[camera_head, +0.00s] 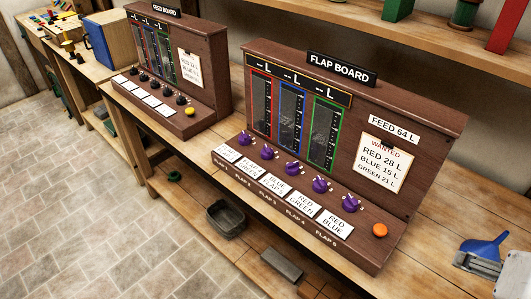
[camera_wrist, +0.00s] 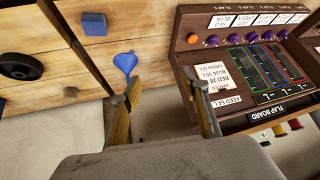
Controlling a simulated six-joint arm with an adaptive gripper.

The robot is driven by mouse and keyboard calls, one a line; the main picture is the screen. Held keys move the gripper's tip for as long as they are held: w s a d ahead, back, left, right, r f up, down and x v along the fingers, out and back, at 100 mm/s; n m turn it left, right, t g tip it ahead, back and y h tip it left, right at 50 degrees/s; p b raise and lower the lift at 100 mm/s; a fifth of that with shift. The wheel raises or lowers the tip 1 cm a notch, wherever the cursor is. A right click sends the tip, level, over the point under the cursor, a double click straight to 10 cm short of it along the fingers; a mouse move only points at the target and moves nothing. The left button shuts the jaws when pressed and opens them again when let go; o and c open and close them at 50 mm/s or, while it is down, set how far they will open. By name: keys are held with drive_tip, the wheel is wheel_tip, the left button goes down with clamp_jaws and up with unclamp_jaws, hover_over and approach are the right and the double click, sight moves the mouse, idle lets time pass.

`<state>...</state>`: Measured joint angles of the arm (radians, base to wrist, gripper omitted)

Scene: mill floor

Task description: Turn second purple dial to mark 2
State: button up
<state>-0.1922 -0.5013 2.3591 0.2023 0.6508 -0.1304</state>
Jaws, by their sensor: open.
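The flap board (camera_head: 430,130) is a brown panel with a row of several purple dials on its sloped front. The second purple dial (camera_head: 268,152) from the left sits above the flap 2 card. Its pointer setting is too small to read. In the wrist view the board appears upside down, and this dial (camera_wrist: 268,35) is second from the right end of the row. My gripper (camera_wrist: 160,77) is open and empty, its two fingers apart. It is away from the dials and touches none of them.
An orange button (camera_head: 380,230) ends the dial row. A blue funnel (camera_head: 485,248) lies on the bench right of the board. A similar feed board (camera_head: 205,70) with black knobs stands at left. A shelf (camera_head: 420,35) runs above. A wanted note (camera_head: 384,160) is on the board.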

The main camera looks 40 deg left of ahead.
drive_tip(key=w+a+n+t+y, duration=0.15)
drive_tip(key=w+a, duration=0.35)
drive_tip(key=a, duration=0.6)
drive_tip(key=w+a+f+y, duration=0.1)
drive_tip(key=w+a+y, duration=0.1)
drive_tip(key=w+a, duration=0.65)
drive_tip(key=w+a+n+t+y, duration=0.1)
drive_tip(key=w+a, duration=0.1)
drive_tip(key=a, duration=1.1)
drive_tip(key=t+h, duration=0.2)
drive_tip(key=t, duration=0.1)
approach(266, 152)
drive_tip(key=shift+w+a, duration=0.2)
drive_tip(key=shift+w, duration=0.65)
drive_tip(key=shift+s+a+f+m, duration=0.1)
drive_tip(key=shift+s+f+m, duration=0.1)
drive_tip(key=shift+f+m, duration=0.1)
drive_tip(key=shift+x, duration=3.9)
